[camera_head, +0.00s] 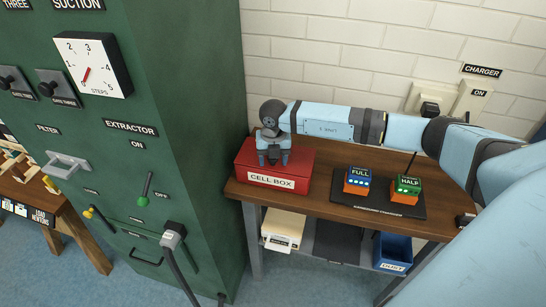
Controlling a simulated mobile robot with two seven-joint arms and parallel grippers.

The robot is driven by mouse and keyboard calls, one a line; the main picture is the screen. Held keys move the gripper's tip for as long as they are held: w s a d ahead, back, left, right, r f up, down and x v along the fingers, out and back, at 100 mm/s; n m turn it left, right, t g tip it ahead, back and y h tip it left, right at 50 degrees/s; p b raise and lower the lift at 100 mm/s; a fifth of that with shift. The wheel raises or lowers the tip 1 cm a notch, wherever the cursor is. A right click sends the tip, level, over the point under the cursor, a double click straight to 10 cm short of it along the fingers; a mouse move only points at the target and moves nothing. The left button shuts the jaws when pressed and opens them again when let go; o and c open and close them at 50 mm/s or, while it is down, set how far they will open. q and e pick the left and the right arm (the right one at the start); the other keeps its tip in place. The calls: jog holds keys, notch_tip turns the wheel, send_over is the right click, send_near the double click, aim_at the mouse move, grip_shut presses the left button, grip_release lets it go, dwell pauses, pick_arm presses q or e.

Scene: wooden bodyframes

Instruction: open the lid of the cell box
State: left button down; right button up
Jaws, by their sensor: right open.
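The cell box (243,176) is a red box with a white "CELL BOX" label on its front. It stands at the left end of the wooden bench, and its lid is down. My right gripper (273,162) points downward over the top of the box, with its fingers apart. The fingertips are at or very near the lid; I cannot tell whether they touch it. My left gripper is not in view.
On the bench (320,199), the FULL cell (357,180) and HALF cell (406,188) sit on a black charger mat (375,208). A green extractor cabinet (200,130) stands close left of the box. A blue bin (393,252) and a cream case (283,229) are below.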

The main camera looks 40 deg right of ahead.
grip_shut()
